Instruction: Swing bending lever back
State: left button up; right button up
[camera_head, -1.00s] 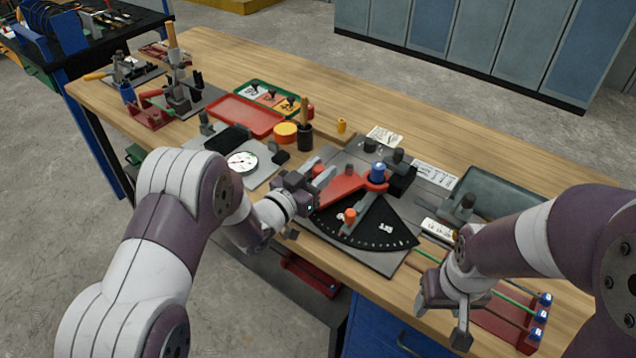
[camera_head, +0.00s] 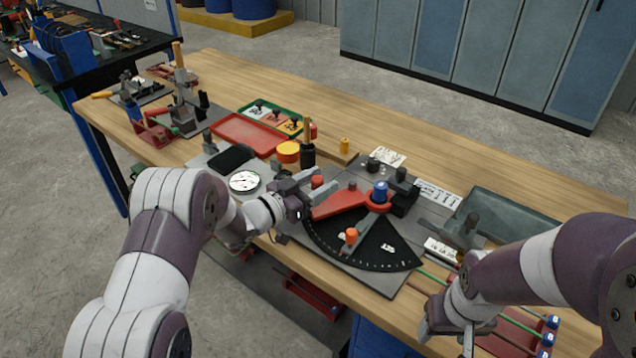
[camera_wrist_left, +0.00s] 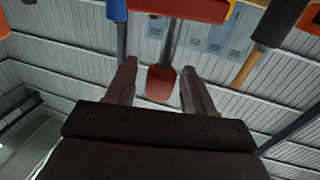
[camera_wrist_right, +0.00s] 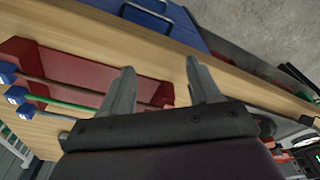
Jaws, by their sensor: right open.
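The bending lever (camera_head: 342,205) is a red arm on the dark bending plate, running left from a pivot with a blue knob (camera_head: 380,190). A red-tipped handle (camera_head: 317,181) stands at its left end. My left gripper (camera_head: 325,184) is at that handle. In the left wrist view the red handle end (camera_wrist_left: 161,84) sits between the two spread fingers, with gaps on both sides. An orange knob (camera_head: 351,235) stands on the black angle scale (camera_head: 375,252). My right gripper (camera_head: 448,335) is open and empty over the bench's front edge; its fingers (camera_wrist_right: 158,82) show spread in the right wrist view.
A red rack (camera_wrist_right: 85,75) with coloured rods lies beside my right gripper. A round dial (camera_head: 244,181), a black-handled tool (camera_head: 307,155) and a red tray (camera_head: 245,134) lie left of the plate. A grey tray (camera_head: 510,222) is at right.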

jog(key=shift+f+b, duration=0.4)
pick_arm(q)
jog(key=v, duration=1.2)
jog(key=shift+s+a, duration=0.25)
